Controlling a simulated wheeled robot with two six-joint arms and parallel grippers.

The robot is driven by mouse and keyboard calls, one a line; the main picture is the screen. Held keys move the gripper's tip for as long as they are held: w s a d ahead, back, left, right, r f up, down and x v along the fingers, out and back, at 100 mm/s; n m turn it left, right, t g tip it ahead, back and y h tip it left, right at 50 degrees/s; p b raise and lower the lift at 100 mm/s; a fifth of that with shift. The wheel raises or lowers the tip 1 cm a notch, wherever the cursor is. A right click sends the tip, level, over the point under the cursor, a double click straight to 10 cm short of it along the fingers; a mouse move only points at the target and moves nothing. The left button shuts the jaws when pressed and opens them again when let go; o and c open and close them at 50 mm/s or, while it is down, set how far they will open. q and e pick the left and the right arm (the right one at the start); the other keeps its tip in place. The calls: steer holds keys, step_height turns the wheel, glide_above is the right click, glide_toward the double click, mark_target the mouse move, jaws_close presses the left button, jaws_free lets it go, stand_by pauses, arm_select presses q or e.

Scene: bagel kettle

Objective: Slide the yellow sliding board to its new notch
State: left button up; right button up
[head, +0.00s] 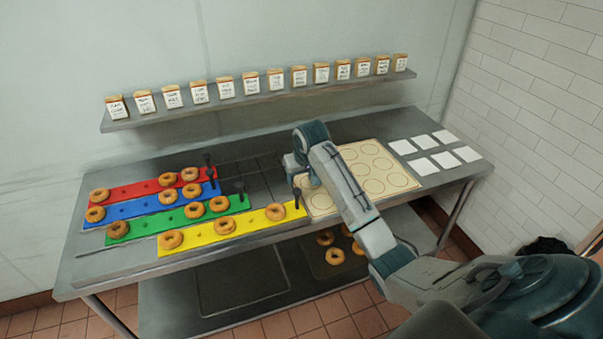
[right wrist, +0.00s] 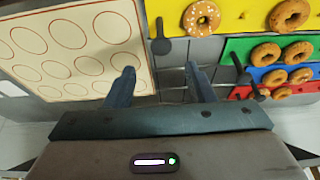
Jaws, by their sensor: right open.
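The yellow sliding board (head: 200,235) lies at the front of the table with 3 bagels on it. A dark upright handle (head: 297,197) stands at its right end. My right gripper (head: 303,180) is open and empty, close to that handle; the arm partly hides it. In the right wrist view the yellow board (right wrist: 236,27) is at the top right, and its handle (right wrist: 160,43) appears ahead of the gap between my open fingers (right wrist: 161,86), not between them. My left gripper is not in view.
Green (head: 155,225), blue (head: 140,208) and red (head: 132,190) boards with bagels and handles lie behind the yellow one. A cream sheet with circles (head: 398,166) lies to the right, beyond it white squares (head: 424,165). A shelf (head: 250,99) of labelled bags is above.

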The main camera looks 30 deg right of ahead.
mark_target(297, 192)
steer(key=b+x, duration=0.1)
steer(key=x, duration=0.8)
steer(key=shift+b+x, duration=0.45)
steer(key=shift+x, duration=0.5)
steer(key=shift+d, duration=0.1)
